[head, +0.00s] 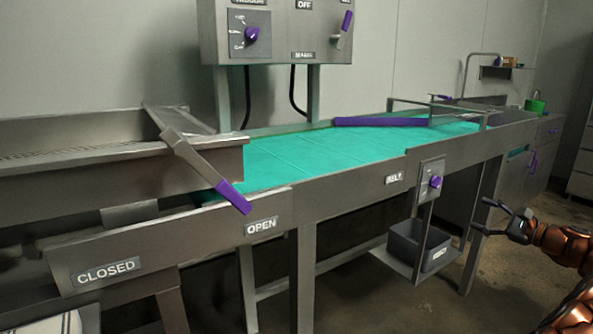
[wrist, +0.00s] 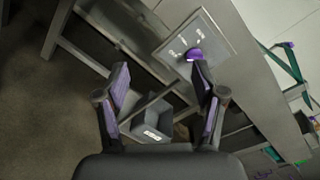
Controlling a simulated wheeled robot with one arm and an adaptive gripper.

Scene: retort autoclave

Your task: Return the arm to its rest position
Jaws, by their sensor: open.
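My gripper (head: 487,217) is at the right of the head view, in front of the conveyor frame and to the right of the belt switch box. It is open, with nothing between its fingers. In the wrist view my gripper (wrist: 163,100) has its two purple-padded fingers spread apart. The purple belt knob (wrist: 194,54) shows beyond the right fingertip, apart from it as far as I can tell. My arm comes in from the lower right corner.
A green belt (head: 300,160) runs along the metal frame. A purple-ended lever (head: 233,196) points at the OPEN label. A grey bin (head: 405,250) sits on a low shelf under the knob. Floor at the right is clear.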

